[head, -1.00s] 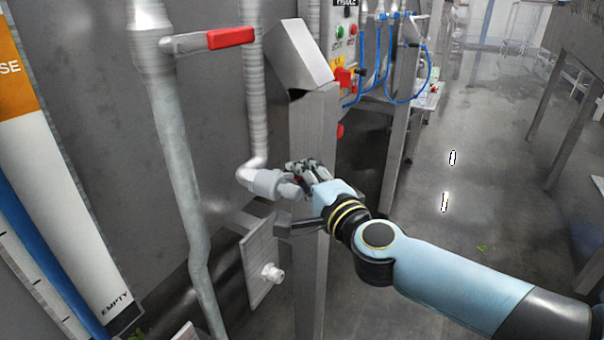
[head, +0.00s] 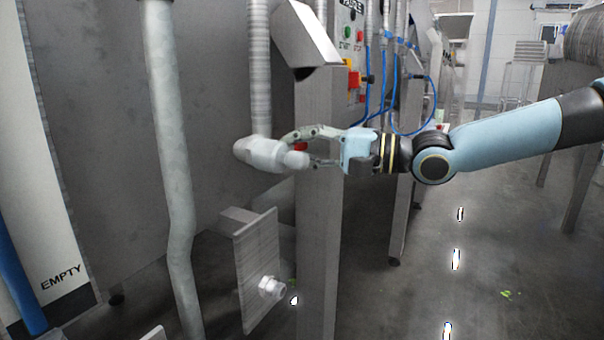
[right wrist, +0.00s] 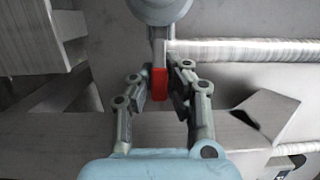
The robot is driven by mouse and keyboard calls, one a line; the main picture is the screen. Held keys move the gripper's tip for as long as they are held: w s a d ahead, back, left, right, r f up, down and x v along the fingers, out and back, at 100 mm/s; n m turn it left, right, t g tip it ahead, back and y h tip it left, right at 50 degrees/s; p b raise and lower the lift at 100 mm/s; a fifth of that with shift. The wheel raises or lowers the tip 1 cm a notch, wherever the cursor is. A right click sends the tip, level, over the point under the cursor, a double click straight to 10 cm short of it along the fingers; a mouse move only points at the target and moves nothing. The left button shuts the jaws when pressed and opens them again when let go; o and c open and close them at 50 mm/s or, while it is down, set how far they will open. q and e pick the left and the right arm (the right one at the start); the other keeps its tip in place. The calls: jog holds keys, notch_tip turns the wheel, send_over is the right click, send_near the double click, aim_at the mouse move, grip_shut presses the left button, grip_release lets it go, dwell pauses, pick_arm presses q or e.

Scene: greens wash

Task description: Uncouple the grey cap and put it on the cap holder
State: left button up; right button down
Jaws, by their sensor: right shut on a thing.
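The light grey rounded piece at the end of the elbow pipe, which looks like the grey cap (head: 294,160), sits on the pipe's fitting (head: 263,153). My right gripper (head: 302,149) reaches it from the right. In the right wrist view its fingers are shut on a red handle (right wrist: 159,84), whose grey stem runs up to a round grey body (right wrist: 160,8). The handle's small red part also shows in the head view beside the cap. A square metal plate with a pale peg (head: 271,287), seemingly the cap holder, is below and empty. My left gripper is not in view.
A metal post (head: 317,230) stands close behind my right gripper. A tall grey pipe (head: 170,150) rises at left. A control panel (head: 352,45) and blue hoses (head: 385,90) are behind. Wet floor lies open at right.

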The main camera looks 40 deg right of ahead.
jog(key=shift+w+f+n+g+y+b, duration=0.15)
jog(key=shift+w+n+g+y+b, duration=0.15)
jog(key=shift+n+g+y+b, duration=0.5)
jog(key=shift+w+r+n+y+b, duration=0.2)
jog(key=shift+n+y+b, duration=0.1)
jog(key=shift+y+b, duration=0.4)
jog(key=c, duration=1.3)
grip_release()
